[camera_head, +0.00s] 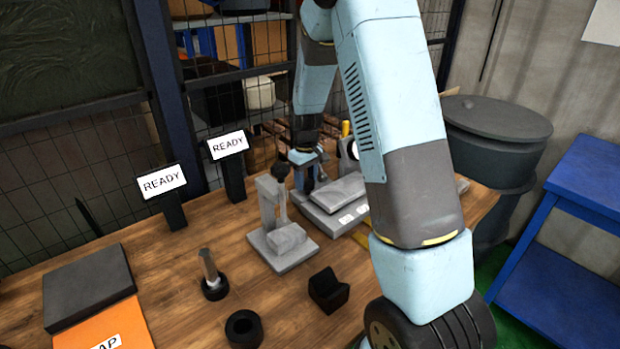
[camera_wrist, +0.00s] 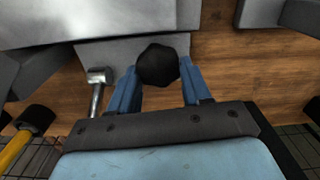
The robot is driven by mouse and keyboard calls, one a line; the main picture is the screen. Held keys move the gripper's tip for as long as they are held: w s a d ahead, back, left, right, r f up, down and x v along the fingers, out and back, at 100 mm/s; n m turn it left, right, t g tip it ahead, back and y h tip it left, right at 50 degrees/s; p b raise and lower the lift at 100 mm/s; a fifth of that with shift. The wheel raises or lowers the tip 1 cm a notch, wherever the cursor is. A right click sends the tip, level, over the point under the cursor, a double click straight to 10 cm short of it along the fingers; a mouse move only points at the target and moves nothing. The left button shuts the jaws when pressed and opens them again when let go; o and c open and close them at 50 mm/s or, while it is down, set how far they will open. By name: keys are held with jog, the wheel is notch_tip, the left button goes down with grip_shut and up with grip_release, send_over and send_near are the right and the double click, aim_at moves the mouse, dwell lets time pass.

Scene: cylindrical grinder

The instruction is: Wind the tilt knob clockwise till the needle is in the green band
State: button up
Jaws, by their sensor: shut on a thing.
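The tilt knob, a dark faceted knob (camera_wrist: 158,62), sits between the two blue fingers of my gripper (camera_wrist: 159,70) in the wrist view. The fingers are shut on it from either side. In the head view my gripper (camera_head: 305,166) is low at the back of the grey machine (camera_head: 338,203), and the knob cannot be made out there. A round white face (camera_head: 352,150), perhaps the gauge, shows partly beside my arm, which covers some of it. I cannot make out the needle or a green band.
A grey stand with a black-topped post (camera_head: 268,212) is left of the machine. A black block (camera_head: 328,290) and a black ring (camera_head: 244,328) lie in front. A metal lever (camera_wrist: 97,88) is close left of my fingers.

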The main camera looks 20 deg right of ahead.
aim_at(307, 180)
jog(key=shift+d, duration=0.15)
jog(key=shift+c, duration=1.3)
jog(key=shift+w+d+m, duration=0.1)
jog(key=shift+d+m, duration=0.05)
jog(key=shift+m, duration=2.25)
jog(key=o, duration=1.1)
jog(key=shift+c, duration=0.2)
jog(key=shift+r, duration=0.1)
notch_tip(307, 180, up, 14)
jog(key=shift+f, duration=0.25)
